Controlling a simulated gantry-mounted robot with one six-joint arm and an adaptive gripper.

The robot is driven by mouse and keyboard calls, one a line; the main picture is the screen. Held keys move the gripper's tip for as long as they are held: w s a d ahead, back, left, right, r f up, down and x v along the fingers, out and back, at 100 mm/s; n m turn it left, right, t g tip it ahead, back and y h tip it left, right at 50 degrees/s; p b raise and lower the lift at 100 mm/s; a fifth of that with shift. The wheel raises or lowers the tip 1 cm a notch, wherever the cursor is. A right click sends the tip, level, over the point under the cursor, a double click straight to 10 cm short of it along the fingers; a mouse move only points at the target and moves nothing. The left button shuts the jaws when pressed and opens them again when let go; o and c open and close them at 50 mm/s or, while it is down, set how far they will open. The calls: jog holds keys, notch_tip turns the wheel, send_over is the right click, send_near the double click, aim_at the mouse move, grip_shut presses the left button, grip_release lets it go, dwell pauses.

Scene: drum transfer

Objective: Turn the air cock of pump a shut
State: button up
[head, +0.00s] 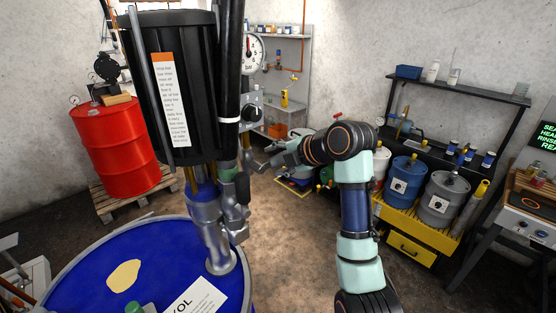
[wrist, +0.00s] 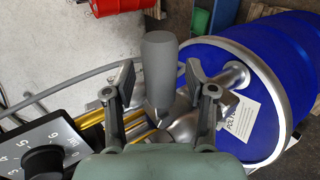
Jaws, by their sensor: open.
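A pump with a black cylindrical body (head: 180,90) and a grey metal lower part (head: 210,225) stands on the blue drum in the head view. My gripper (head: 262,160) reaches in from the right, just beside the pump's valve fittings. In the wrist view my gripper (wrist: 158,85) is open, one finger on either side of a grey rounded handle (wrist: 160,62). The handle looks like the air cock's lever, but I cannot be sure. A gap shows on both sides, and its lower end runs into metal fittings. Whether the cock is open or shut cannot be told.
The blue drum (head: 80,260) also shows in the wrist view (wrist: 290,60). A black box with a numbered dial (wrist: 40,150) is close at the lower left there. A round gauge (head: 253,52) is behind the pump. A red drum (head: 110,150) stands on a pallet (head: 130,198).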

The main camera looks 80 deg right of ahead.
jog(key=v, duration=1.2)
jog(key=shift+s, duration=0.1)
